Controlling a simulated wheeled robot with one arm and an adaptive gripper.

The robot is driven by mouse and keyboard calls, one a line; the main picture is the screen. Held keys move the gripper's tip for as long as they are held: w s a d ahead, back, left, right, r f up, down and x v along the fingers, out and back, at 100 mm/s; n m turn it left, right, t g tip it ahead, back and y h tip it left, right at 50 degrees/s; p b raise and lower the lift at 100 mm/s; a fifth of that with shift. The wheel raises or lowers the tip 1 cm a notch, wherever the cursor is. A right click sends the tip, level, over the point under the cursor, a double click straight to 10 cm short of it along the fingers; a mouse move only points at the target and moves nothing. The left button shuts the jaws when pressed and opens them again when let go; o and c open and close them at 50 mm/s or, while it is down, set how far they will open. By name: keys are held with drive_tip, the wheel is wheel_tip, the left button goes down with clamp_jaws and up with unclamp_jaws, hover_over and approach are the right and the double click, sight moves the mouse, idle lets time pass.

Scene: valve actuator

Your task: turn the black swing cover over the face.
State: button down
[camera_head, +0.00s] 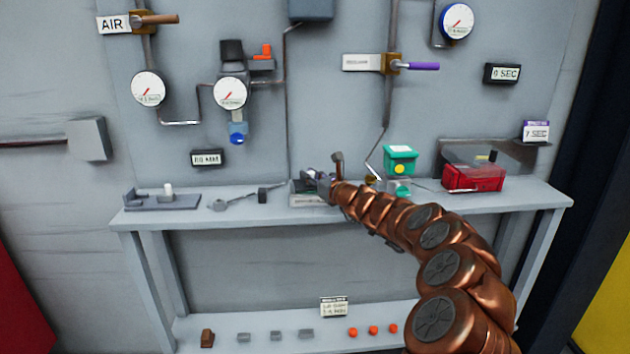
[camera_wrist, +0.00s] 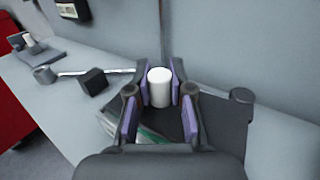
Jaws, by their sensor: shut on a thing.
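My gripper (camera_head: 318,180) is at the middle of the shelf, over a low block (camera_head: 303,199) with a partly hidden green-and-white top. In the wrist view, my gripper's purple pads (camera_wrist: 160,87) are closed on either side of an upright white knob (camera_wrist: 160,90). A flat black plate (camera_wrist: 228,122), which looks like the swing cover, lies around and to the right of the fingers, with a round dark post (camera_wrist: 241,96) at its right end. The knob seems to stand on this plate, but its foot is hidden. Green-and-white patches (camera_wrist: 150,136) show below, between the fingers; much of the face is hidden.
A grey rod with a black cube (camera_wrist: 93,81) lies left of the block. Farther left is a fixture with a white post (camera_head: 168,189). A green box (camera_head: 399,158) and red bin (camera_head: 474,178) stand right. The wall rises close behind.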

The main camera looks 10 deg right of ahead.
drive_tip(key=shift+a, duration=0.2)
drive_tip(key=c, duration=1.3)
unclamp_jaws()
drive_tip(key=shift+o, duration=1.4)
drive_tip(key=shift+d, duration=0.15)
drive_tip(key=shift+d, duration=0.1)
drive_tip(key=shift+s+d+r, duration=0.1)
drive_tip(key=shift+s+d, duration=0.2)
drive_tip(key=shift+s, duration=0.15)
drive_tip(key=v, duration=1.1)
drive_tip(key=shift+a, duration=0.1)
